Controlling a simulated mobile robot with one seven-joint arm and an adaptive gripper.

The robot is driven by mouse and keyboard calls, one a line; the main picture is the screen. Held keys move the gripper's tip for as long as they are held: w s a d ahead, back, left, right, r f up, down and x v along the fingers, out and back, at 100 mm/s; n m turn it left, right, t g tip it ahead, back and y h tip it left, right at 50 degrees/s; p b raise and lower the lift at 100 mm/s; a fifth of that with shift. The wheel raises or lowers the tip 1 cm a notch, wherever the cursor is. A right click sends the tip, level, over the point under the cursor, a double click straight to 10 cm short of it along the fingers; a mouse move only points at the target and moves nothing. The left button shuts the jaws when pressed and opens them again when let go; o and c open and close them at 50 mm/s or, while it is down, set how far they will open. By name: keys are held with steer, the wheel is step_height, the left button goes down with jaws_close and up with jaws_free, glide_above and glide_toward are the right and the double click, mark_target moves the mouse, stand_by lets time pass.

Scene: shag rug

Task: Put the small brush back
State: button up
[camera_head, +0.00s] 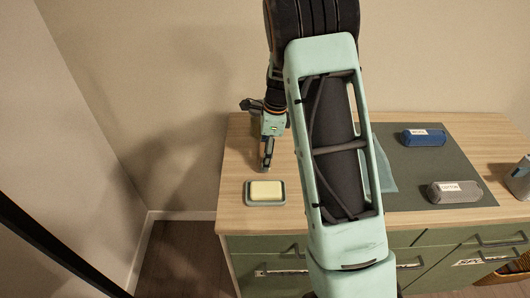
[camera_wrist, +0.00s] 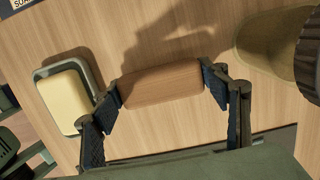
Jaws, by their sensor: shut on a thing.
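My gripper (camera_head: 266,166) points down over the left part of the wooden counter, behind the soap dish. In the wrist view my gripper (camera_wrist: 163,88) is shut on a brown wooden block-shaped thing, which I take to be the small brush (camera_wrist: 160,82). Its two ends sit between the dark finger pads. Only its smooth wooden back shows; any bristles are hidden beneath it. In the head view the brush is too small and covered to make out. I cannot tell whether it touches the counter.
A grey dish (camera_head: 250,202) with a pale yellow soap bar (camera_head: 266,190) sits near the front edge. A dark mat (camera_head: 420,168) bears a blue labelled block (camera_head: 424,137) and a grey labelled block (camera_head: 455,192). A grey cup (camera_head: 520,180) stands far right. Green drawers (camera_head: 275,268) lie below.

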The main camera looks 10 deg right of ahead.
steer(key=shift+f, duration=0.2)
steer(key=o, duration=1.1)
steer(key=r, duration=0.4)
steer(key=d+r, duration=0.1)
steer(key=r, duration=0.3)
steer(key=d+r, duration=0.1)
steer(key=r, duration=0.3)
steer(key=shift+s+r, duration=0.15)
steer(key=shift+s, duration=0.05)
